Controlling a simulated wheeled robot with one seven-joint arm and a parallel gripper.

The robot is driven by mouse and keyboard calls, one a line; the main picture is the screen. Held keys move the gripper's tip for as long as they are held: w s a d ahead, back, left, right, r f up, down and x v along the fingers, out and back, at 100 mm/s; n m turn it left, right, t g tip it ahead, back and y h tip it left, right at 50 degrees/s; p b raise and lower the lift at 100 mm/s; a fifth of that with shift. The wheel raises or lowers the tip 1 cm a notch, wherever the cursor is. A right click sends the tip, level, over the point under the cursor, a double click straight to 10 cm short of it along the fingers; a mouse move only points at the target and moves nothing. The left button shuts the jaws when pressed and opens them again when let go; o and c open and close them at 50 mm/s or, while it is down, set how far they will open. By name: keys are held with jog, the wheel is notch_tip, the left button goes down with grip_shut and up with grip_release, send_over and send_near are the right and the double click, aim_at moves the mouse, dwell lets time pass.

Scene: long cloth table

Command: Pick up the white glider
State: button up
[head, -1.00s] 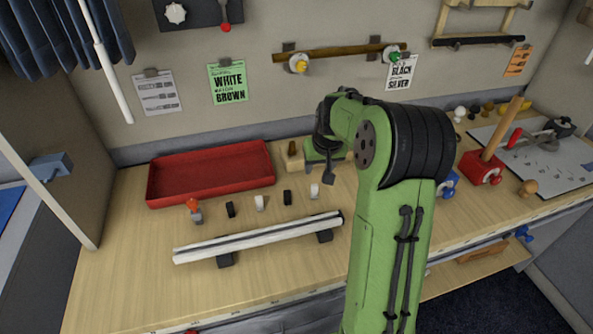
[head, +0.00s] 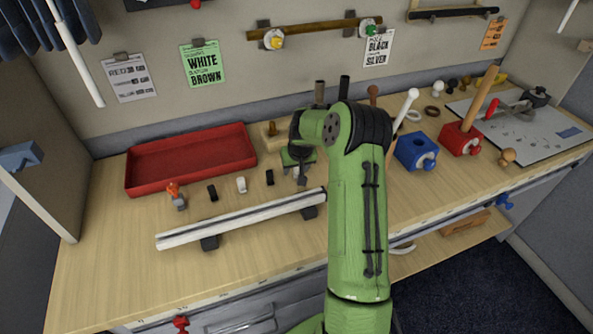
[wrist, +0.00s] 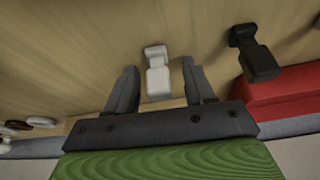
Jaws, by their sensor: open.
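A small white glider (wrist: 157,78) stands on the table in the wrist view, its wider end between the two dark fingers of my gripper (wrist: 160,70). The fingers are open, with a gap on each side of it. In the head view my gripper (head: 302,178) points down at the right end of the row of gliders and mostly hides this piece. Another white glider (head: 241,185) stands farther left in the row, between a black glider (head: 212,192) and a second black glider (head: 269,178). A black glider also shows right of my gripper in the wrist view (wrist: 256,58).
A long white rail (head: 235,222) on dark feet lies in front of the row. A red tray (head: 190,160) is behind it. A grey piece with an orange top (head: 176,195) stands at the left end. Blue (head: 415,150) and red blocks (head: 458,139) stand to the right.

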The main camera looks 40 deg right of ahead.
jog(key=shift+r, duration=0.1)
grip_shut()
notch_tip(320, 180, up, 10)
jog(key=shift+r+p, duration=0.1)
jog(key=shift+p, duration=0.75)
jog(key=shift+f, duration=0.2)
jog(key=shift+f+b, duration=3.85)
jog(key=shift+f, duration=1.1)
jog(key=shift+o, duration=0.3)
grip_release()
